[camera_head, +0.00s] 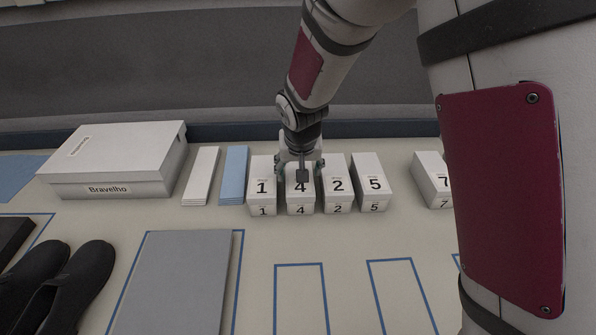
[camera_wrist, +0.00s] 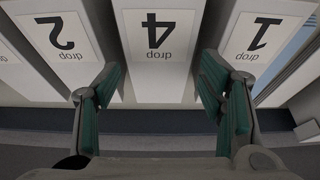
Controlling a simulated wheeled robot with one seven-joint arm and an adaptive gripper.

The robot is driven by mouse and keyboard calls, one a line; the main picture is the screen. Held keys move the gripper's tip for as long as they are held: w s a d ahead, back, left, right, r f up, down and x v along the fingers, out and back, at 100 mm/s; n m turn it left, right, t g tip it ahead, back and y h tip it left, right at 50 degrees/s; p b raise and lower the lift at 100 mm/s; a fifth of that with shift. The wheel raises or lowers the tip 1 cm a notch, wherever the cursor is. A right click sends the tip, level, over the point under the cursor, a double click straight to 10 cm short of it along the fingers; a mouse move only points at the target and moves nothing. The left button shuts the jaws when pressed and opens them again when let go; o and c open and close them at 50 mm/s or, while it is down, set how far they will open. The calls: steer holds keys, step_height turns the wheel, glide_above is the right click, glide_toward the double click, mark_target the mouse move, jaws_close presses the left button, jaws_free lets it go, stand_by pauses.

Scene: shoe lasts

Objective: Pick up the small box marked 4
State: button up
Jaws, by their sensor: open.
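The small white box marked 4 (camera_head: 301,209) stands in a row between the boxes marked 1 and 2 in the head view. In the wrist view the box marked 4 (camera_wrist: 158,60) lies between my two fingers, its number upside down. My gripper (camera_head: 301,172) is over the back part of this box and hides some of its top. In the wrist view my gripper (camera_wrist: 160,88) is open, with one green-padded finger on each side of box 4. I cannot tell whether the pads touch it.
Box 1 (camera_head: 262,188) and box 2 (camera_head: 338,186) stand close on either side of box 4. Box 5 (camera_head: 372,185) and box 7 (camera_head: 431,183) are further right. A blue stack (camera_head: 234,175), a white stack (camera_head: 201,178) and a large Bravelho box (camera_head: 115,165) are left.

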steer(key=shift+w+x, duration=0.15)
steer(key=shift+x, duration=1.15)
steer(key=shift+w+x, duration=0.1)
steer(key=shift+x, duration=1.25)
steer(key=shift+r, duration=0.1)
steer(key=shift+c, duration=0.5)
steer(key=c, duration=0.8)
